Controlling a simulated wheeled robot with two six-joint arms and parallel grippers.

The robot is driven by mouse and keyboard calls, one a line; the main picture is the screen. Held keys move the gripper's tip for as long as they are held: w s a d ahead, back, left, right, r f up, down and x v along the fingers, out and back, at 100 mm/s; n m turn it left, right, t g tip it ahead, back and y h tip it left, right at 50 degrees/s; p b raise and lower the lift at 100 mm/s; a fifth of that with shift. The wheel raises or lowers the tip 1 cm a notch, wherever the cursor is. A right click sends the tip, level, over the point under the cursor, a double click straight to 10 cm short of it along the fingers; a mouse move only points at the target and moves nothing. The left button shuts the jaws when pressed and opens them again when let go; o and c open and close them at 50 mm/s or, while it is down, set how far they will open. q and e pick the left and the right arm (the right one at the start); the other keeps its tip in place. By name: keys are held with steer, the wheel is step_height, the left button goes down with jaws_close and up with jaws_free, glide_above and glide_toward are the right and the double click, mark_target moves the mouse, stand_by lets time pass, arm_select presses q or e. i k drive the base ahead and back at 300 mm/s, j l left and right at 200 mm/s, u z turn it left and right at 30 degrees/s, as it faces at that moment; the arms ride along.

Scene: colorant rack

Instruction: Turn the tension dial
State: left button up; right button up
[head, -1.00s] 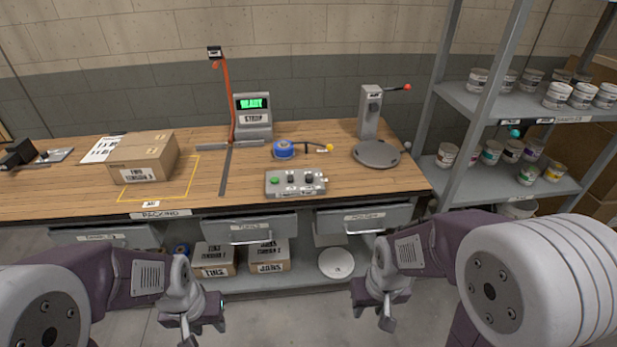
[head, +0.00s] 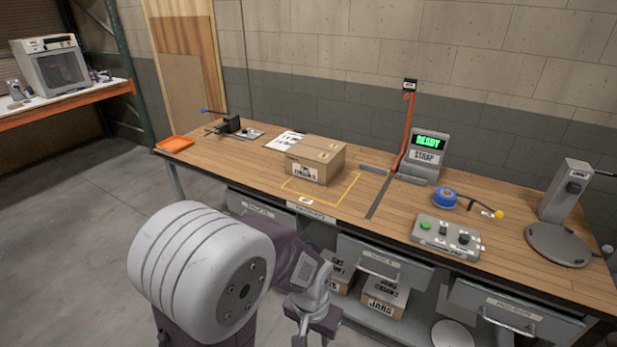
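A grey control box (head: 446,239) sits near the front edge of the wooden bench, right of centre. It has a green button (head: 426,226) and dark knobs (head: 463,237) on top; I cannot read which one is the tension dial. My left gripper (head: 314,333) hangs low in front of the bench, below the tabletop and well to the left of the control box. Its fingers look apart, with nothing between them. My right gripper is not in view.
A strapping machine (head: 422,160) with a green READY display stands behind the control box. A blue tape roll (head: 445,198) and a round grey turntable (head: 557,244) are nearby. Drawers (head: 384,262) line the bench front.

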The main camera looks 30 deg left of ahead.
mark_target(464, 239)
steer(key=i+u, duration=0.15)
steer(key=i, duration=0.35)
steer(key=i+l+u, duration=0.15)
steer(key=i, duration=0.35)
steer(key=i+l+u, duration=0.15)
steer(key=i, duration=0.35)
